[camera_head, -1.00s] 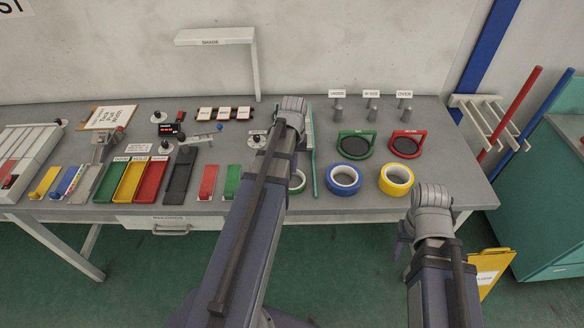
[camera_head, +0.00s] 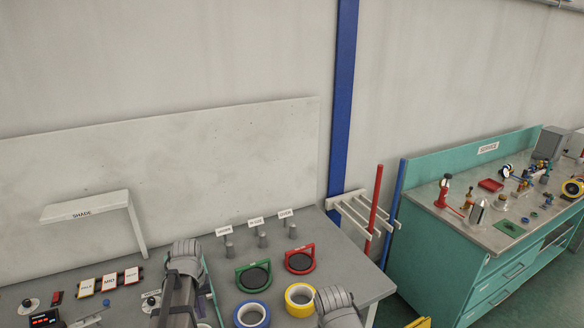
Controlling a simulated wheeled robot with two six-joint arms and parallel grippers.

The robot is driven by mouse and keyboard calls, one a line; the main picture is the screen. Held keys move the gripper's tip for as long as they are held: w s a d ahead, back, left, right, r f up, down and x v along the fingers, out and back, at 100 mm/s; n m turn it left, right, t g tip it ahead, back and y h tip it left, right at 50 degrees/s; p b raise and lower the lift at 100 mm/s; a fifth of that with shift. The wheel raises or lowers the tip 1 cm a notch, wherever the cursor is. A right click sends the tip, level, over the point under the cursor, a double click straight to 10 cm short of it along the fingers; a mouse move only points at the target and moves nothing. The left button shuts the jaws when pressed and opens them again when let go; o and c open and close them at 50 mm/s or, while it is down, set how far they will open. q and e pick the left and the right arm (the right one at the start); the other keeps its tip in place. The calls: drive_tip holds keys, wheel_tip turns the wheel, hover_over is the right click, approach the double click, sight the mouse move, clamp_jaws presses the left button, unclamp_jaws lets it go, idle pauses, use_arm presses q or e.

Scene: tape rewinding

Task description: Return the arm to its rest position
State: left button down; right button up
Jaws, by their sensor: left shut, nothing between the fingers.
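My left arm comes up from the bottom edge over the grey bench (camera_head: 366,285), and its rounded grey end (camera_head: 186,252) is above the bench top. My left gripper is shut with nothing held, though its fingers are mostly hidden by the arm. My right arm shows only as a rounded grey joint (camera_head: 337,304) at the bottom edge, and its gripper is out of the picture. A blue tape roll (camera_head: 238,317) and a yellow tape roll (camera_head: 300,314) lie on the bench between the two arms.
A white shade stand (camera_head: 85,206) is at the back left. A rack with red and blue poles (camera_head: 377,205) and a teal service bench (camera_head: 430,262) are at the right.

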use_arm(q)
drive_tip(key=s+d+m, duration=0.4)
drive_tip(key=s+d, duration=0.1)
drive_tip(key=d, duration=0.7)
drive_tip(key=s+d+m+y, duration=0.1)
drive_tip(key=s+d+m, duration=0.3)
drive_tip(key=d, duration=0.9)
drive_tip(key=shift+s+d+m, duration=0.2)
drive_tip(key=shift+s+m, duration=0.2)
drive_tip(key=shift+s, duration=0.55)
drive_tip(key=shift+r, duration=0.1)
